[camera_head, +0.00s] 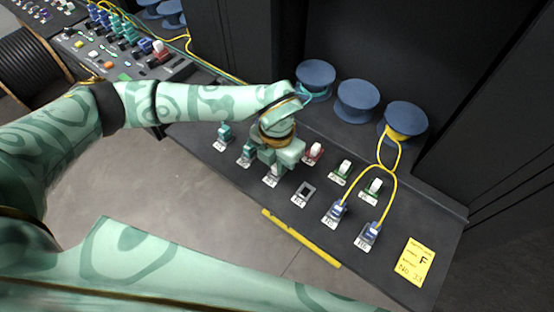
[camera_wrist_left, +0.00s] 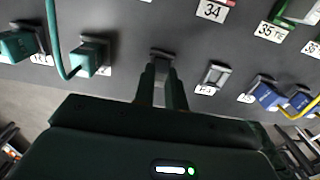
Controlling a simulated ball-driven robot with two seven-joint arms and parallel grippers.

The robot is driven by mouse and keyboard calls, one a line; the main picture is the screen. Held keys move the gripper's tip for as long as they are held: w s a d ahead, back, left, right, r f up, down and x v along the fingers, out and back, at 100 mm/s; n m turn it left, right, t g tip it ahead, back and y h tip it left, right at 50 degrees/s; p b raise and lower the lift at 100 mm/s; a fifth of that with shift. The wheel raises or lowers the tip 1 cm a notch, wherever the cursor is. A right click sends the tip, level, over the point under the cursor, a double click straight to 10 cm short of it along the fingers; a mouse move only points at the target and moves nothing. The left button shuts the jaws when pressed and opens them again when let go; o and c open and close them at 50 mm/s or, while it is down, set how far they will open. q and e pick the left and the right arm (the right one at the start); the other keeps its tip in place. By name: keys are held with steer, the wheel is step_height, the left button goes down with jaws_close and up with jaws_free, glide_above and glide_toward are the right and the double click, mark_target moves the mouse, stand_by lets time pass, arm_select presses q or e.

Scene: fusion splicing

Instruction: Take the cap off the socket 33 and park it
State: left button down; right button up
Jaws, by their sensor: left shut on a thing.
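My left gripper (camera_head: 280,163) is low over the console, between the teal plugs and the red-and-white piece. In the left wrist view its two dark fingers (camera_wrist_left: 161,88) are close together in front of a grey socket frame (camera_wrist_left: 162,53) in the lower row. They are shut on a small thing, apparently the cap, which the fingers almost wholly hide. Socket 33 cannot be made out; the label 34 (camera_wrist_left: 211,11) shows at the top of the wrist view. An open, empty socket frame (camera_head: 305,190) lies right of the gripper. My right gripper is out of view.
Two teal plugs (camera_head: 246,151) are left of the gripper, one with a cable; two blue plugs (camera_head: 338,210) with yellow cables are right. A red-and-white piece (camera_head: 314,152) and green-and-white ones (camera_head: 344,168) line the upper row. Blue round spools (camera_head: 357,98) stand behind. A yellow bar (camera_head: 300,238) edges the console.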

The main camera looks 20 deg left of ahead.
arm_select(q)
steer(key=shift+f, duration=0.3)
steer(key=c, duration=1.4)
jaws_free()
steer(key=shift+o, duration=0.2)
step_height(320, 180, up, 16)
steer(key=p, duration=0.1)
steer(key=shift+r, duration=0.2)
